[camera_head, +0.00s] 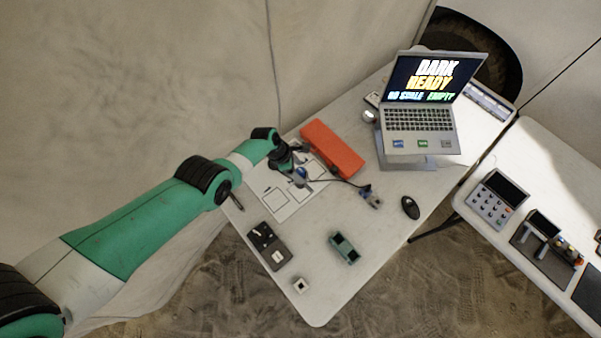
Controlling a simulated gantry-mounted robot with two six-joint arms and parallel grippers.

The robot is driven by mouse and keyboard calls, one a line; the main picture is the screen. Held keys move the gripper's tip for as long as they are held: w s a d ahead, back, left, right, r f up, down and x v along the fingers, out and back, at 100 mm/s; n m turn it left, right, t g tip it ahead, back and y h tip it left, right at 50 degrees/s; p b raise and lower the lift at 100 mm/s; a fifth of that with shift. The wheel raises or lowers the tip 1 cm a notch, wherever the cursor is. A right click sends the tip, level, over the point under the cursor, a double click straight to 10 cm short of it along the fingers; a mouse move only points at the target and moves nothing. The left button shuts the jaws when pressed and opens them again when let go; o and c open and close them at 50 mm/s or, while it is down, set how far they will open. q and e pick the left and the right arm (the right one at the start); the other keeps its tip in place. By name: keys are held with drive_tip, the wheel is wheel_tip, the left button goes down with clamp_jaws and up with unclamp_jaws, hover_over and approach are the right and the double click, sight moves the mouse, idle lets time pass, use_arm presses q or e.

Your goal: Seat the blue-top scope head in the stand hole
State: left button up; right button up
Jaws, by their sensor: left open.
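My left gripper (298,176) is over the white sheet with outlined squares, beside the orange case. Its fingers are small and partly hidden by the wrist; it is open. A small blue patch shows right at the fingertips, and I cannot tell whether it is a separate part. I cannot make out the stand hole. My right gripper is not in view.
An orange case (332,149) lies behind the gripper. A laptop (420,112) stands at the back right, with a black mouse (410,208) nearer. A second table (541,160) is at right.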

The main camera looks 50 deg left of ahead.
use_arm(q)
drive_tip(key=shift+r, duration=0.1)
clamp_jaws()
idle(1.3)
